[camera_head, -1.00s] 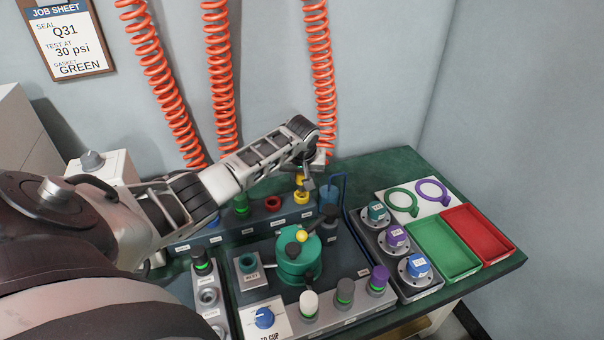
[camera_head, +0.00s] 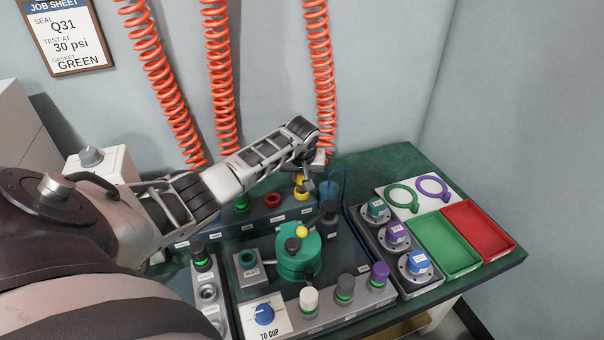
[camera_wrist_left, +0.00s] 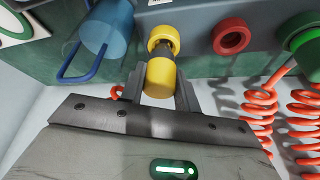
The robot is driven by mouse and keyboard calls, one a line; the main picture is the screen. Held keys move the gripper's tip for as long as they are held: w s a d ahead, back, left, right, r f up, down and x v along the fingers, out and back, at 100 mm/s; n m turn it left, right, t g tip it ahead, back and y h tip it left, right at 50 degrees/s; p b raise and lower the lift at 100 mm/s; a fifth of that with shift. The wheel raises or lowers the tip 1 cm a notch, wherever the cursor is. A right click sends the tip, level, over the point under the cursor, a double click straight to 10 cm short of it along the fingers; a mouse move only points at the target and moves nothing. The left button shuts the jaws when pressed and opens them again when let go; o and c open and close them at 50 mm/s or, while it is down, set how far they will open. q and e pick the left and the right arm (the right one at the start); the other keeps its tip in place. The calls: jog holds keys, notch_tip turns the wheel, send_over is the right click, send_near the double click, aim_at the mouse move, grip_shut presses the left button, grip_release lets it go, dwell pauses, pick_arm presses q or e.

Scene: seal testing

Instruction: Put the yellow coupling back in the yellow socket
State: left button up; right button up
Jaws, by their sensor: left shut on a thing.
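My left gripper (camera_head: 307,183) is at the back row of sockets, with its arm reaching in from the left. In the left wrist view its two fingers (camera_wrist_left: 160,92) are shut on the yellow coupling (camera_wrist_left: 160,78). The coupling's dark nose points at the yellow socket (camera_wrist_left: 161,33) and overlaps its ring; how deep it sits I cannot tell. In the head view the yellow coupling (camera_head: 301,181) and the yellow socket (camera_head: 301,195) appear close together, partly hidden by the gripper. My right gripper is not in view.
The red socket (camera_head: 273,200) and a green one (camera_head: 241,203) sit left of the yellow socket. A blue cup with a wire handle (camera_wrist_left: 107,27) stands close beside it. A green round fixture (camera_head: 298,258) stands in front. Orange coiled hoses (camera_head: 222,100) hang behind.

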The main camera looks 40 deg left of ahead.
pick_arm(q)
jog(key=shift+f+b, duration=0.3)
jog(key=shift+f, duration=0.45)
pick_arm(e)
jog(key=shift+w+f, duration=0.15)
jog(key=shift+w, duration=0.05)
pick_arm(q)
jog(key=o, duration=1.1)
jog(key=p+v, duration=0.3)
jog(key=v, duration=1.3)
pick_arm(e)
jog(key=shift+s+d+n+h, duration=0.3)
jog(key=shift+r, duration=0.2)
